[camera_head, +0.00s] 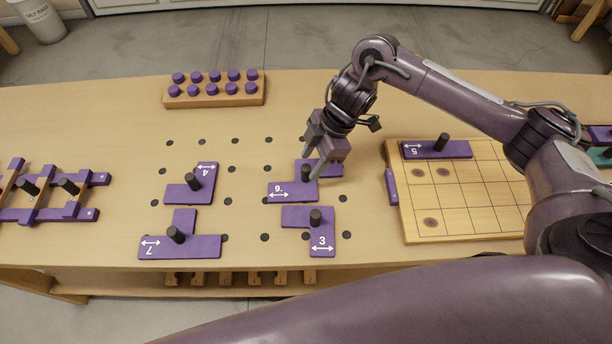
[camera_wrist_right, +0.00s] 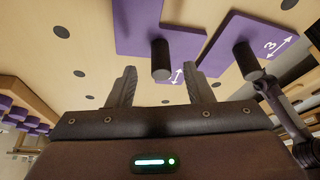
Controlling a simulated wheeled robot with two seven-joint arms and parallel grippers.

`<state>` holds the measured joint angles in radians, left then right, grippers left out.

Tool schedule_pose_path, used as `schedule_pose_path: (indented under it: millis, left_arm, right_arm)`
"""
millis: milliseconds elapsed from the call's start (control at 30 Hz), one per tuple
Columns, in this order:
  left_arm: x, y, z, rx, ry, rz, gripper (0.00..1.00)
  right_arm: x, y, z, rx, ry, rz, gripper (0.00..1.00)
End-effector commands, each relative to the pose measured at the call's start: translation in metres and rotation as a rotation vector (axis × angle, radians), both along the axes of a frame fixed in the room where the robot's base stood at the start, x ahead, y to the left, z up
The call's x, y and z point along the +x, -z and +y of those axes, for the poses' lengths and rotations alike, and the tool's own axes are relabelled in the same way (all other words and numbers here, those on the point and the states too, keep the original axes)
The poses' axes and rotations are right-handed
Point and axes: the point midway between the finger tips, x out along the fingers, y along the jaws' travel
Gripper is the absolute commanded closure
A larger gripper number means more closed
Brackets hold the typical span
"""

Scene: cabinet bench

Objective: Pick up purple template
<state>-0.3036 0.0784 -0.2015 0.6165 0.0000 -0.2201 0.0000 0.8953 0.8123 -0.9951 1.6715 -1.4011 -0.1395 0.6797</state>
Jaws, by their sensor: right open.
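Several flat purple templates with dark upright pegs lie on the bench. The template marked 6 (camera_head: 281,191) has a dark peg (camera_head: 305,174), and my right gripper (camera_head: 313,160) is close to this peg in the head view. In the right wrist view, the two fingers of the right gripper (camera_wrist_right: 160,88) are apart, and a peg (camera_wrist_right: 160,62) on a purple template (camera_wrist_right: 150,32) shows between them. Whether the fingers surround it or stop short is unclear. The template marked 3 (camera_head: 321,240) lies in front, template 4 (camera_head: 203,181) and template 7 (camera_head: 190,246) to the left. My left gripper is out of view.
A gridded wooden board (camera_head: 470,215) at the right holds template 5 (camera_head: 460,148). A block with several purple knobs (camera_head: 253,97) stands at the back. A purple-and-wood rack (camera_head: 40,214) is at the far left. Dark holes dot the bench (camera_head: 120,120).

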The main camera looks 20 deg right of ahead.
Motion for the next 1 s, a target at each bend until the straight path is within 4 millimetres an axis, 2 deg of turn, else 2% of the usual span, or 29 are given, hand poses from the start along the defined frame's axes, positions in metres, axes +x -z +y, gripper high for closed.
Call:
schedule_pose_path:
  millis: [100,233,533,900,1000]
  left_arm:
    - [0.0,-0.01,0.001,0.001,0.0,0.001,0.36]
    - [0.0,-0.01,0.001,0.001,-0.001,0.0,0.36]
    - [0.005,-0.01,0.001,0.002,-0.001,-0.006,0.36]
    - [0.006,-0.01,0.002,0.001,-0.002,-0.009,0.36]
    - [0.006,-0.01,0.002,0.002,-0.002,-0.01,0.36]
  right_arm:
    - [-0.003,0.015,0.01,0.0,-0.001,0.004,0.53]
    - [-0.002,0.03,0.016,0.001,-0.001,0.002,0.53]
    - [-0.002,0.035,0.017,0.0,-0.001,-0.001,0.53]
    - [-0.002,0.035,0.017,0.001,-0.001,-0.001,1.0]
    - [-0.002,0.035,0.017,0.001,-0.001,-0.003,1.0]
